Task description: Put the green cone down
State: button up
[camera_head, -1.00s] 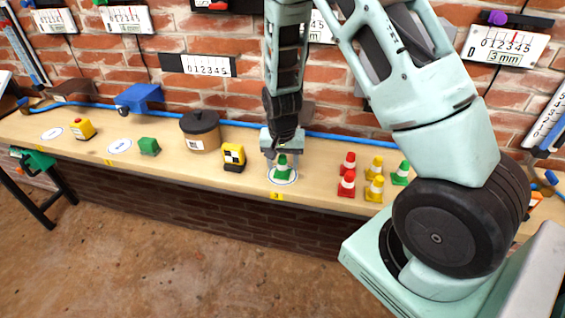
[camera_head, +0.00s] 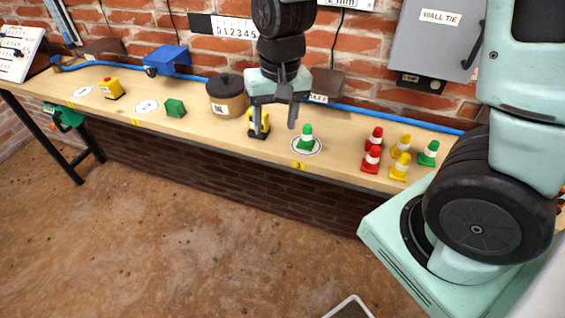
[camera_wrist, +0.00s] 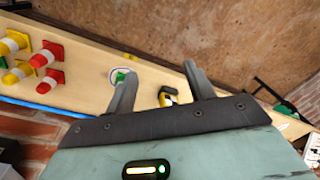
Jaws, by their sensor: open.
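The green cone (camera_head: 306,138) with a white band stands upright on a white round marker (camera_head: 318,149) near the front edge of the bench, by the yellow label 3. My gripper (camera_head: 276,132) is open and empty, to the left of the cone and apart from it, its fingers in front of the yellow-and-black device (camera_head: 251,122). In the wrist view my gripper (camera_wrist: 160,80) shows two spread fingers with nothing between them but bench and the yellow device (camera_wrist: 168,97) beyond.
Red (camera_head: 371,158), yellow (camera_head: 400,168) and green (camera_head: 428,154) cones stand grouped to the right on the wooden bench (camera_head: 215,130). A dark-lidded pot (camera_head: 227,98), a green cube (camera_head: 175,108) and a blue block (camera_head: 168,60) are to the left. A grey cabinet (camera_head: 432,45) hangs behind.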

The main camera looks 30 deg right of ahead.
jog(key=s+a+r+n, duration=0.2)
jog(key=s+a+n, duration=0.3)
jog(key=s, duration=0.3)
jog(key=s+a+r+n, duration=0.1)
jog(key=s+a+n, duration=0.4)
jog(key=s, duration=0.4)
jog(key=shift+s+a+r+n+g, duration=0.2)
jog(key=shift+s+r+n+g, duration=0.05)
jog(key=shift+r+n+g, duration=0.1)
